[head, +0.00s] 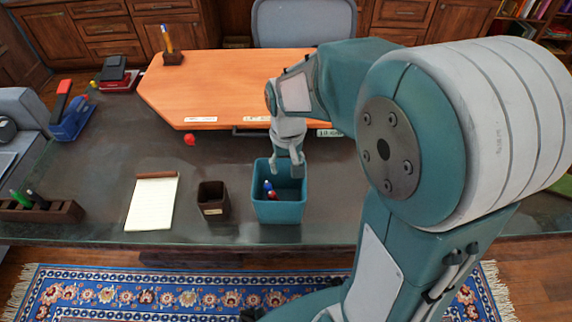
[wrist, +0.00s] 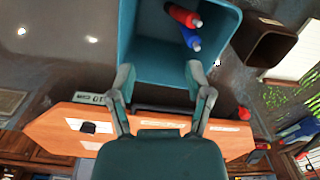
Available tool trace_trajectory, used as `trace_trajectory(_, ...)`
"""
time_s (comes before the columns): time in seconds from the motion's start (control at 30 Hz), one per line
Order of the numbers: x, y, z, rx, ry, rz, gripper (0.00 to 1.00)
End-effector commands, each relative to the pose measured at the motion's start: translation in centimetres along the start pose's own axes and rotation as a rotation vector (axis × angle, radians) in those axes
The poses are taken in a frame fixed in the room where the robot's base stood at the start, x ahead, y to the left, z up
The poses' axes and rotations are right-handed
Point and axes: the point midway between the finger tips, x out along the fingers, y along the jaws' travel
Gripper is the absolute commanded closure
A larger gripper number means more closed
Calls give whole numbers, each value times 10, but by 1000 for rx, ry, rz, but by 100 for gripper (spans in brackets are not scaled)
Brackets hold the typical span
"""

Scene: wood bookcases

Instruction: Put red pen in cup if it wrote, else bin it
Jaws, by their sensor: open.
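A red pen (wrist: 182,15) lies inside the teal bin (wrist: 140,40), beside a blue pen (wrist: 190,38). In the head view the red pen (head: 272,195) and the blue pen (head: 267,185) show small inside the bin (head: 280,212). My gripper (head: 287,165) is over the bin's far side, fingers pointing down. In the wrist view my gripper (wrist: 160,72) has its fingers apart with nothing between them. The small dark brown cup (head: 213,200) stands left of the bin, its inside dark. The notepad (head: 152,203) shows no clear writing.
A pen rack (head: 40,211) with a green and a black pen is at the left. A small red object (head: 189,139) sits near the orange raised board (head: 230,85). A blue and red stapler-like item (head: 72,112) is further left. Bare desk lies behind the notepad.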

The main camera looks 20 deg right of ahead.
Motion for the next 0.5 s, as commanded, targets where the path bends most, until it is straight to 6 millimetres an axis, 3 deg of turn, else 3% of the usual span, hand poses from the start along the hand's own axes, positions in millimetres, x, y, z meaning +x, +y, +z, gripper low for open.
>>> trace_trajectory(0.5,-98,0,-1,0,3,0,35)
